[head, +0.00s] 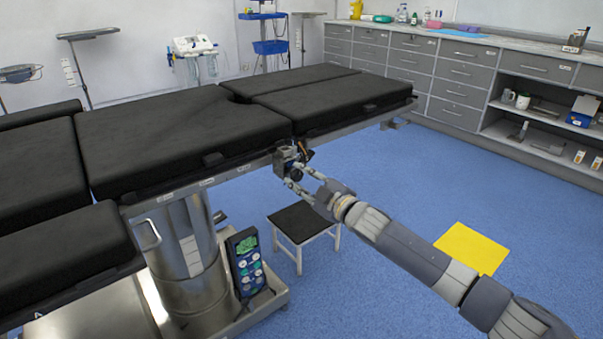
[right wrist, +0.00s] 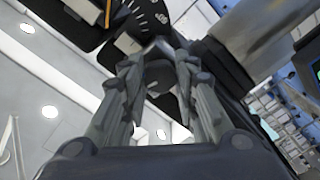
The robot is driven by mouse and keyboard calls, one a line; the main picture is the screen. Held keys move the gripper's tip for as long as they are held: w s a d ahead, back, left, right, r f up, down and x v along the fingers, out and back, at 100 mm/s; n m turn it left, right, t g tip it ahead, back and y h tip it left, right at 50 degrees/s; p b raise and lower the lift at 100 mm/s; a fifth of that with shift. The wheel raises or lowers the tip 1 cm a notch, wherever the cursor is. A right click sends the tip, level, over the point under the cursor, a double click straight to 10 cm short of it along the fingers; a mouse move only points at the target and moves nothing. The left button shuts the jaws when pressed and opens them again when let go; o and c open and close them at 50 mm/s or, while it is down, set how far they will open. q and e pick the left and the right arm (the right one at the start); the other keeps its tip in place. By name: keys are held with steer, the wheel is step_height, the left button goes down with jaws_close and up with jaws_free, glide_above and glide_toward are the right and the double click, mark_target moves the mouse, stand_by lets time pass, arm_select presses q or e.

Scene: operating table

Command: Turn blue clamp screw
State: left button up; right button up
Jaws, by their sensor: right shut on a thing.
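A grey metal clamp (head: 284,157) sits on the side rail of the operating table (head: 170,130), below the black padding. The clamp screw (head: 296,173) shows as a small dark knob at the clamp; its blue colour is hard to make out. My right gripper (head: 292,176) reaches the clamp from the lower right and is shut on the screw. In the right wrist view the fingers of my right gripper (right wrist: 160,60) stand on both sides of the dark round screw knob (right wrist: 159,76). The fingers partly hide the knob. My left gripper is not in view.
A small stool (head: 300,221) with a dark top stands below the clamp. A yellow sheet (head: 471,248) lies on the blue floor. Grey cabinets (head: 440,75) line the back wall. The floor between is mostly clear.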

steer(key=shift+n, duration=0.4)
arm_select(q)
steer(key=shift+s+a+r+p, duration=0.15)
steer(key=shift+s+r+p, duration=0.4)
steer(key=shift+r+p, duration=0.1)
arm_select(e)
steer(key=shift+f+n, duration=0.1)
steer(key=shift+n, duration=1)
steer(key=shift+d, duration=0.1)
steer(key=o, duration=1.1)
steer(key=shift+c, duration=0.2)
steer(key=v, duration=1.2)
